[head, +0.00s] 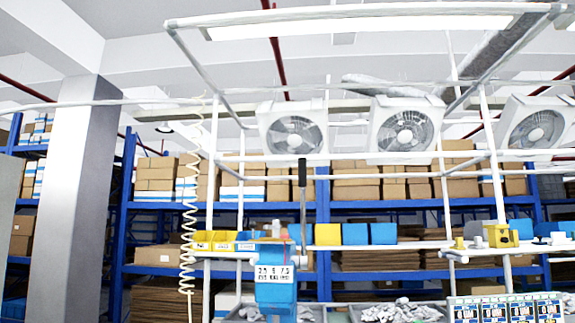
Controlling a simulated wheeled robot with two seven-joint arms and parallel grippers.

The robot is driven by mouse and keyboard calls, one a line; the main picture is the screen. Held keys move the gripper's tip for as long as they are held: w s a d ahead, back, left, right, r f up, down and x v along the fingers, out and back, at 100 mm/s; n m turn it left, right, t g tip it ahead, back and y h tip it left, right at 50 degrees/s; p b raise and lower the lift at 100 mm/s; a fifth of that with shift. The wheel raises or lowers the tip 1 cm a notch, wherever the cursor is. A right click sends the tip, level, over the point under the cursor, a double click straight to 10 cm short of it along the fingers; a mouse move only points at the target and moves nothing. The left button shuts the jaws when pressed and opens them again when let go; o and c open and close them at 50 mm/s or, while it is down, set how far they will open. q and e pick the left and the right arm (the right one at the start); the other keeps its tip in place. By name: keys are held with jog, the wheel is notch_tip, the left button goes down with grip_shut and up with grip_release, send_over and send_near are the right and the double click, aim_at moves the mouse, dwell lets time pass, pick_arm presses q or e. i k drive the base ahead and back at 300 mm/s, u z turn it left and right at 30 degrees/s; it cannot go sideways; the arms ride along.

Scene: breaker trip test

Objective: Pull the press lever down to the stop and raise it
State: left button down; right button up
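The press lever (303,210) appears to be the thin upright grey rod with a black grip at its top, near the middle of the head view. It stands raised, and its lower end passes behind or beside a blue unit (276,291) with a white number label. Where the lever joins its base cannot be made out. Neither of my grippers is in view, and nothing is seen touching the lever.
A shelf rail (350,246) holds yellow and blue bins. Grey bins (405,311) of pale parts sit below it. A coiled hose (190,200) hangs at left. Fans (404,130) hang overhead. Blue racks of cartons stand behind, and a pillar (75,200) is at left.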

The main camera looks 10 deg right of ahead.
aim_at(302, 161)
jog(key=u, duration=0.6)
jog(key=i, duration=0.75)
jog(key=u, duration=0.3)
